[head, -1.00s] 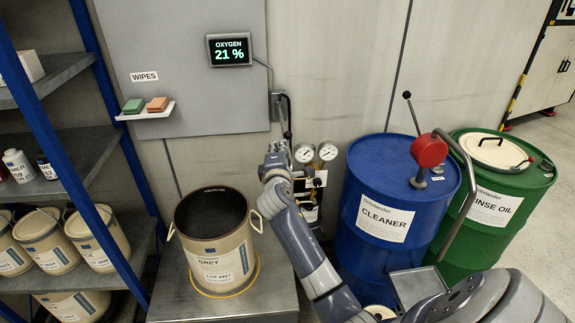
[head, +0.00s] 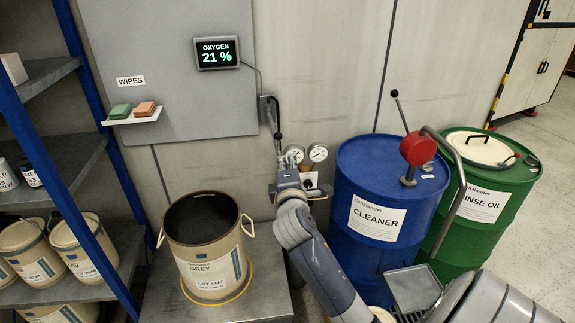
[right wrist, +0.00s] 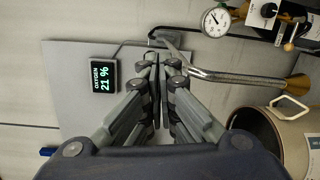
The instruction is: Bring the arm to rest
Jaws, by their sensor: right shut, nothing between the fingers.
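My right arm reaches from the lower right of the head view towards the wall. My right gripper (head: 286,180) is at its far end, between the grey pot and the blue drum, in front of the wall fittings. In the right wrist view the gripper (right wrist: 160,62) points away, its fingers together with nothing between them. A metal nozzle with a brass end (right wrist: 240,80) shows behind and to the right of the fingertips; contact cannot be told. My left gripper is out of view.
The open beige pot (head: 207,250) stands on a metal bench (head: 265,300), left of my arm. The blue cleaner drum (head: 385,200) with a red-headed pump (head: 417,149) stands right, beside the green rinse oil drum (head: 492,190). Pressure gauges (head: 317,153) are behind the gripper. Shelves (head: 60,150) are left.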

